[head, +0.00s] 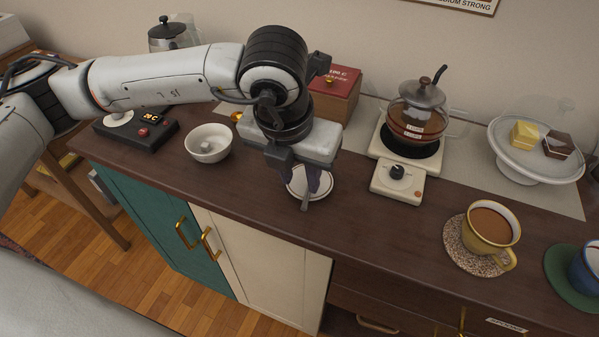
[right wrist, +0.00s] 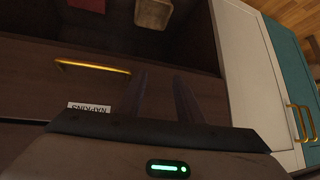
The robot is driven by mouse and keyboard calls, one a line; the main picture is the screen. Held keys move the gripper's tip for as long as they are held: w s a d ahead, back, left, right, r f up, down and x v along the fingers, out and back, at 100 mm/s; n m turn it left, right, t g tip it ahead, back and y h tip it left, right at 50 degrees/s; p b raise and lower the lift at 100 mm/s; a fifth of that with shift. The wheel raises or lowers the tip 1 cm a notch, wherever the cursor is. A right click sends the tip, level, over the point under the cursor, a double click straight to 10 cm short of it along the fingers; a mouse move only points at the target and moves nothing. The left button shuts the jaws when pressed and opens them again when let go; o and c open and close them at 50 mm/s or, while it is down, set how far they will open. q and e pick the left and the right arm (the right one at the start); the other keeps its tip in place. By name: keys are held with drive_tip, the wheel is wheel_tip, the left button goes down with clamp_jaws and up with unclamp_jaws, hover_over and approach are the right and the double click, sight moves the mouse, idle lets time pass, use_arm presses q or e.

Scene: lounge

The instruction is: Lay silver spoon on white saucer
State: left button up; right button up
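The white saucer (head: 293,189) sits on the dark countertop, partly hidden under my left gripper. My left gripper (head: 314,190) points down over the saucer with its dark fingers close to its surface. The silver spoon (head: 305,203) shows as a narrow grey piece at the fingers, reaching across the saucer's front rim. The rest of the spoon is hidden. I cannot tell whether the fingers grip it or whether it rests on the saucer. My right gripper (right wrist: 162,85) has its two fingers apart and nothing between them, in front of the cabinet drawers.
Behind is a red box (head: 336,92). To the right are a burner with a glass pot (head: 417,118), a cake stand (head: 535,171), and a yellow mug (head: 490,229). The front counter beside the saucer is clear.

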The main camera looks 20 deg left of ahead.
use_arm(q)
drive_tip(key=shift+r, duration=0.1)
drive_tip(key=v, duration=1)
drive_tip(key=shift+b, duration=0.35)
